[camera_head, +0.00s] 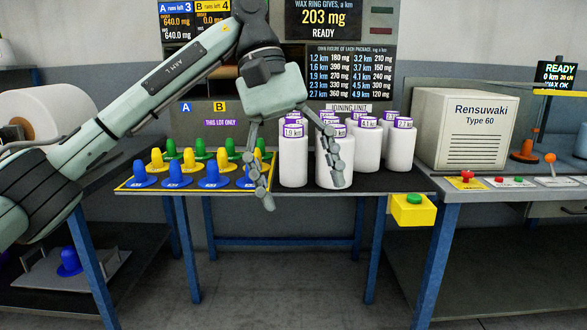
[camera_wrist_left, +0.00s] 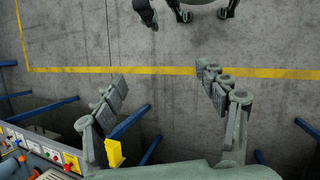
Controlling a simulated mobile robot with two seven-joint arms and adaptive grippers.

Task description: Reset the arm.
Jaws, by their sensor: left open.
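My left gripper (camera_head: 303,195) hangs in front of the table, its arm coming in from the left. Its two fingers are spread, with nothing between them. In the head view the fingers overlap the yellow-edged tray and the white bobbins (camera_head: 293,165). In the left wrist view the open gripper (camera_wrist_left: 162,78) points at the bare floor. My right gripper is absent from the head view. Dark jointed parts of my own body show at the top edge of the left wrist view, too cut off to tell if a gripper is among them.
The yellow-edged tray (camera_head: 128,187) holds blue, yellow and green cones. White bobbins with purple labels stand right of it. A Rensuwaki box (camera_head: 466,128) stands on the right bench, and a yellow button box (camera_head: 413,211) sits at its left edge. The floor ahead is clear.

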